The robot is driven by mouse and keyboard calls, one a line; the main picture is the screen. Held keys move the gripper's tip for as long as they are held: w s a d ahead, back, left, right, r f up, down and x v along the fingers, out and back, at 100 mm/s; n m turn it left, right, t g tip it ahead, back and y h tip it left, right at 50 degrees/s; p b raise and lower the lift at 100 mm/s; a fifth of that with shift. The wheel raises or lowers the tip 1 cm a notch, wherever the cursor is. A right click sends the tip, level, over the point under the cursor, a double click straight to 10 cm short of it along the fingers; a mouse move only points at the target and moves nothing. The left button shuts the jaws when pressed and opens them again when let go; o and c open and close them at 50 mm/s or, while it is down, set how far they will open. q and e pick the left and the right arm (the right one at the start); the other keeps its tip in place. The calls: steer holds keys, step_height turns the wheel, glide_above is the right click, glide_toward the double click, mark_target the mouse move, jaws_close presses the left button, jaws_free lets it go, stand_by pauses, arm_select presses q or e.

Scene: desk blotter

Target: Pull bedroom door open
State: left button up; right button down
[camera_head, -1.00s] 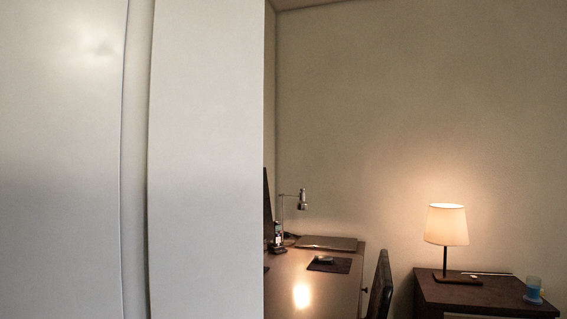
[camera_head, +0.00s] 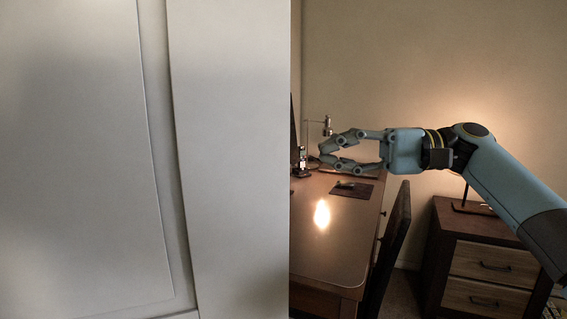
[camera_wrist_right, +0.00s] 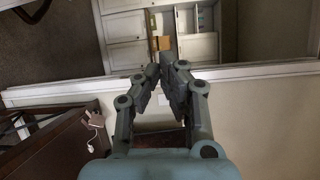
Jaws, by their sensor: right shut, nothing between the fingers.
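The white panelled door (camera_head: 230,160) fills the left side of the head view. Its right edge stands upright, with the room showing beyond it. No handle shows on the visible part. My right gripper (camera_head: 324,157) reaches in from the right, just right of that edge in the picture. Its fingers point left and are shut with nothing between them. In the right wrist view the fingertips (camera_wrist_right: 165,68) come together in front of a long pale band. I cannot tell whether that band belongs to the door. My left gripper is not in view.
A brown desk (camera_head: 330,245) with a small desk lamp (camera_head: 327,126) and a dark mat lies behind my right gripper. A dark chair (camera_head: 392,245) and a drawer nightstand (camera_head: 490,270) stand at right. The wrist view shows white cabinets (camera_wrist_right: 127,28) beyond the band.

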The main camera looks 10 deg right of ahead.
mark_target(282, 116)
step_height(282, 116, up, 6)
steer(key=n, duration=0.1)
steer(key=s+p+x, duration=0.1)
steer(key=p+x, duration=0.3)
steer(key=x, duration=0.6)
steer(key=s, duration=0.2)
steer(key=s+p, duration=0.1)
steer(key=shift+s+d+r+n+g+y, duration=0.25)
steer(key=shift+s+d+n+g+y, duration=0.05)
steer(key=shift+s+d+g, duration=0.1)
